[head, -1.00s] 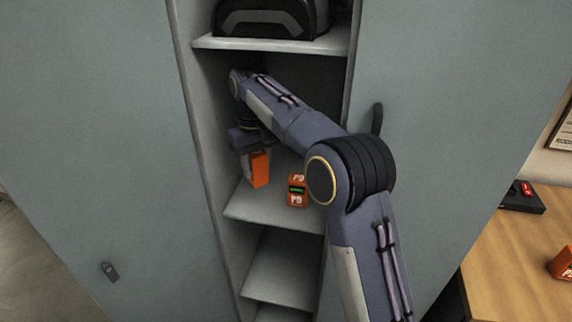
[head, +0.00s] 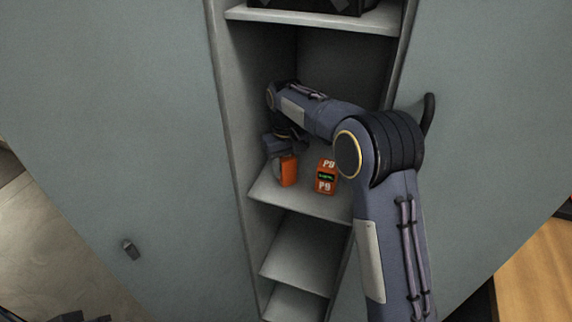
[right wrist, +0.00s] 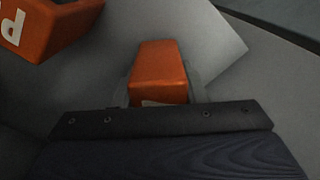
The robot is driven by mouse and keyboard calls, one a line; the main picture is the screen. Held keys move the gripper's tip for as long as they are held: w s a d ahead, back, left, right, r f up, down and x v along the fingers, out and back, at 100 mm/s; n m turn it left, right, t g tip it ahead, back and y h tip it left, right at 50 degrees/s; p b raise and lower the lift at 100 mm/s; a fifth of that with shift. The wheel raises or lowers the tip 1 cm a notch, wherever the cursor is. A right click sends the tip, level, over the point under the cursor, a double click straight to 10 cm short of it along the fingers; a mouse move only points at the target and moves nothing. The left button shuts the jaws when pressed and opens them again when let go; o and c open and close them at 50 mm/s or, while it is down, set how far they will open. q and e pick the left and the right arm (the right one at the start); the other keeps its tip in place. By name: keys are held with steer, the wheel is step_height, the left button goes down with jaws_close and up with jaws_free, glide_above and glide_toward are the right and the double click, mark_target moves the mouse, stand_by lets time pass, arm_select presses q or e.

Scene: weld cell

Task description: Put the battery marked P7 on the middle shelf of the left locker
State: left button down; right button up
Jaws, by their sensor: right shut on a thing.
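My right gripper (head: 283,160) is inside an open locker, shut on an orange battery (head: 289,172). The held battery also shows in the right wrist view (right wrist: 158,72), between the fingers. Its marking cannot be read. It is at or just above a grey shelf (head: 310,206); I cannot tell if it touches. To its right, a separate orange battery marked P9 (head: 326,178) stands upright on the same shelf. In the right wrist view, part of an orange battery (right wrist: 45,25) shows at the upper left. My left gripper is not in view.
An upper shelf (head: 315,18) carries a dark object. Lower shelves (head: 300,252) look empty. Grey-green panels flank the opening; the right one has a dark handle (head: 428,115). A wooden table (head: 535,270) is at the lower right.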

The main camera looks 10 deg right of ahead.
steer(key=shift+f, duration=0.1)
steer(key=o, duration=1.2)
step_height(320, 180, up, 12)
steer(key=shift+r+p, duration=0.15)
steer(key=shift+p, duration=0.2)
